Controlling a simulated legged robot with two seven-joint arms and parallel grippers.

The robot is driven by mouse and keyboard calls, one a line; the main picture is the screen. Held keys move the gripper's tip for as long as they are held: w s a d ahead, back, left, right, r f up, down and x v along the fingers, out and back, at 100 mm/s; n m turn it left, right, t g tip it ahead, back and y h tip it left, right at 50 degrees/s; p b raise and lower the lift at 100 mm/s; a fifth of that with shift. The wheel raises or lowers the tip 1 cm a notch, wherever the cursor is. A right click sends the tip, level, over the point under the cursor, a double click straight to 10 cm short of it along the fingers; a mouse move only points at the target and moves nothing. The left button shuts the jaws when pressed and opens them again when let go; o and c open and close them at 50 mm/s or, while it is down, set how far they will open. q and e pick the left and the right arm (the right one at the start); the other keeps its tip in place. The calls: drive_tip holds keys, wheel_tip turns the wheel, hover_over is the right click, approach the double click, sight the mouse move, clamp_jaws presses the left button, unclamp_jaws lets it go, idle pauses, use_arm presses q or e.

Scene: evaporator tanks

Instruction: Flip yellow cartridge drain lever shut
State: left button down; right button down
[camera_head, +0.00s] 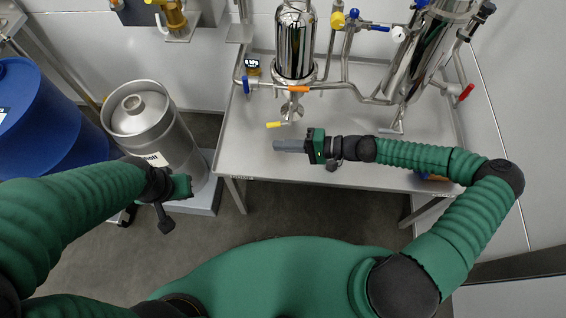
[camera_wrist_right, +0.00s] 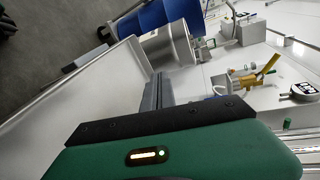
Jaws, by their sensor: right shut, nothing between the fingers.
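The yellow lever (camera_head: 276,124) sticks out to the left from a small metal valve (camera_head: 292,108) under the upright shiny cartridge (camera_head: 296,45). It looks roughly level. My right gripper (camera_head: 275,146) is shut and empty, pointing left over the table, just in front of the lever and apart from it in the picture. Its closed grey fingers also show in the right wrist view (camera_wrist_right: 157,90). I cannot make out the drain lever surely in that view. My left gripper (camera_head: 166,222) hangs at the left beside the steel keg; its fingers are too dark to judge.
A tilted steel vessel (camera_head: 424,50) stands right, with a red handle (camera_head: 467,92) nearby. A steel keg (camera_head: 150,125) and blue drum (camera_head: 45,120) stand left. The front tabletop is mostly clear.

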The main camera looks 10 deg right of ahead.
drive_tip(key=s+a+p, duration=0.1)
drive_tip(key=s, duration=0.6)
drive_tip(key=shift+a+f, duration=0.15)
drive_tip(key=shift+s, duration=0.1)
